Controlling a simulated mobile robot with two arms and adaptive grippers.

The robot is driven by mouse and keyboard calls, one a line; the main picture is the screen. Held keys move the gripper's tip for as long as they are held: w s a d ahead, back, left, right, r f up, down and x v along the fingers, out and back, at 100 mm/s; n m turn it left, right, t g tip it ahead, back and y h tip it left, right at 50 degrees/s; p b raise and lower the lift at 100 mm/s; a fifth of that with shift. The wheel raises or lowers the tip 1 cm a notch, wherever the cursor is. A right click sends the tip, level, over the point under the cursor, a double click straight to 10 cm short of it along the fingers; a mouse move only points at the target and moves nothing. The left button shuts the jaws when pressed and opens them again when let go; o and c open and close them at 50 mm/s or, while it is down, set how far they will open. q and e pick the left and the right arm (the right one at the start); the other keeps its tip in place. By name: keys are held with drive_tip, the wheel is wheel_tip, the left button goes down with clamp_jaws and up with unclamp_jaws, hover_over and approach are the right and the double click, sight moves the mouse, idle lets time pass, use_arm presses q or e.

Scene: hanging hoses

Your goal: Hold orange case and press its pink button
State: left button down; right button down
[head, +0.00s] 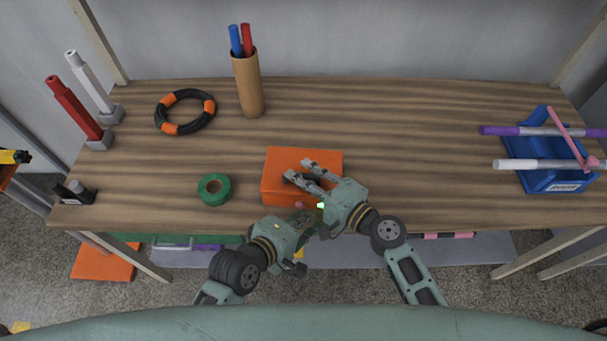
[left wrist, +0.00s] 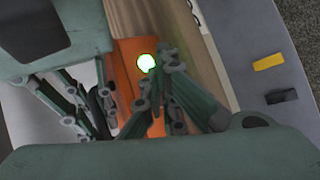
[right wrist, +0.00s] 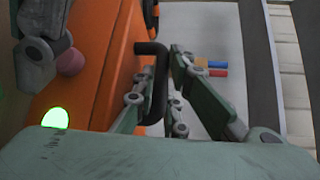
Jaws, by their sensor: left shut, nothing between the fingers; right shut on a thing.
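The orange case (head: 278,162) lies on the table near its front edge. My right gripper (head: 298,172) reaches over its top and is shut on its black handle (right wrist: 158,88). The pink button (head: 299,205) is on the case's front side and also shows in the right wrist view (right wrist: 70,62). A round light (left wrist: 147,63) beside it glows green. My left gripper (head: 304,214) is shut and empty in front of the case, its tips close beside the button. I cannot tell whether they touch it.
Green tape (head: 214,189) lies left of the case. A blue tray (head: 540,181) with pens is at the right. Red and white hoses (head: 73,107) stand at the left.

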drive_tip(key=shift+s+f, duration=0.2)
drive_tip(key=shift+f, duration=0.35)
use_arm(q)
drive_tip(key=s, duration=0.6)
drive_tip(key=shift+a, duration=0.25)
use_arm(e)
drive_tip(key=c, duration=1.7)
unclamp_jaws()
drive_tip(key=shift+r, duration=0.15)
drive_tip(key=shift+d, duration=0.15)
drive_tip(key=shift+s+d, duration=0.2)
drive_tip(key=shift+d, duration=0.05)
drive_tip(key=v, duration=1.1)
drive_tip(key=shift+r, duration=0.35)
drive_tip(key=shift+s, duration=0.1)
